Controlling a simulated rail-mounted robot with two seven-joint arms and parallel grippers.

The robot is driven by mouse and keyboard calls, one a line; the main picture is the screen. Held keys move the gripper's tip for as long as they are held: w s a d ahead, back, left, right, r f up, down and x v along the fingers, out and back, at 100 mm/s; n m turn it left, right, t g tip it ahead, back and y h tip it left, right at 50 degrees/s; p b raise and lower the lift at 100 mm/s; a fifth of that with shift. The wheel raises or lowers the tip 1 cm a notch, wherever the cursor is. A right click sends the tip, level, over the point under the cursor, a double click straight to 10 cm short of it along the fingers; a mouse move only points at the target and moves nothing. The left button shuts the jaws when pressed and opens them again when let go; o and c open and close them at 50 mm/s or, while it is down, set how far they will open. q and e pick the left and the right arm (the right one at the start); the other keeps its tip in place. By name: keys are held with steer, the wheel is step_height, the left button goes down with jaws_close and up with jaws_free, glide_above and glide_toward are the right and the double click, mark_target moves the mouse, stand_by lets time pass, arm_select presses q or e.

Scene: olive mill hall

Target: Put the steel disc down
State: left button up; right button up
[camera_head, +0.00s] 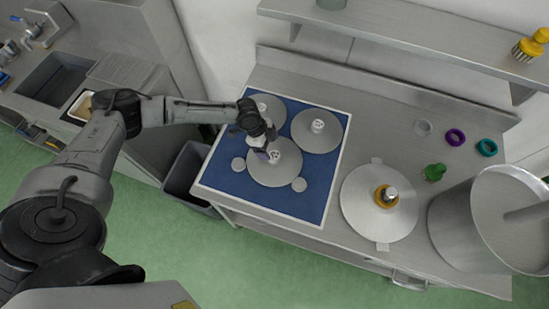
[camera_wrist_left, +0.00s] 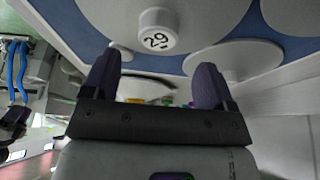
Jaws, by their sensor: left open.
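Three steel discs with white knobs lie on the blue mat (camera_head: 313,208). The front disc (camera_head: 284,177) is closest to my left gripper; another disc (camera_head: 316,140) lies behind it to the right and a third (camera_head: 272,104) lies behind at the left, partly covered by my gripper. My left gripper (camera_head: 267,147) is over the front disc, close to its knob (camera_head: 274,157). In the left wrist view my gripper (camera_wrist_left: 155,82) is open with nothing between its fingers. A white numbered knob (camera_wrist_left: 157,30) on a disc is beyond the fingertips. My right gripper is not in view.
A larger round plate (camera_head: 358,205) with a yellow ring and metal post lies right of the mat. A big steel pot (camera_head: 455,225), a green object (camera_head: 434,172) and small rings (camera_head: 455,137) are farther right. A shelf (camera_head: 400,38) runs above the back. A grey bin (camera_head: 187,168) stands left.

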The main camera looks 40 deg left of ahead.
mark_target(275, 155)
arm_select(q)
steer(key=x, duration=0.3)
steer(key=shift+s+d+f, duration=0.1)
steer(key=shift+s+f, duration=0.05)
steer(key=shift+f, duration=0.1)
steer(key=shift+d+f, duration=0.2)
steer(key=shift+f, duration=0.45)
steer(key=shift+c, duration=0.4)
steer(key=c, duration=1.3)
steer(key=shift+r, duration=0.5)
steer(key=r, duration=0.3)
steer(key=shift+w+d+r, duration=0.2)
steer(key=shift+d+r, duration=0.1)
steer(key=shift+d, duration=0.05)
steer(key=shift+w+d+r+b, duration=0.15)
steer(key=shift+w+d+r, duration=0.4)
steer(key=shift+d+r, duration=0.9)
steer(key=shift+w+d+r+b, duration=0.1)
steer(key=shift+w+d+r, duration=0.6)
steer(key=shift+d, duration=1.35)
steer(key=shift+w+d+r+b, duration=0.15)
steer(key=shift+w+d+r, duration=0.3)
steer(key=shift+d+r, duration=1)
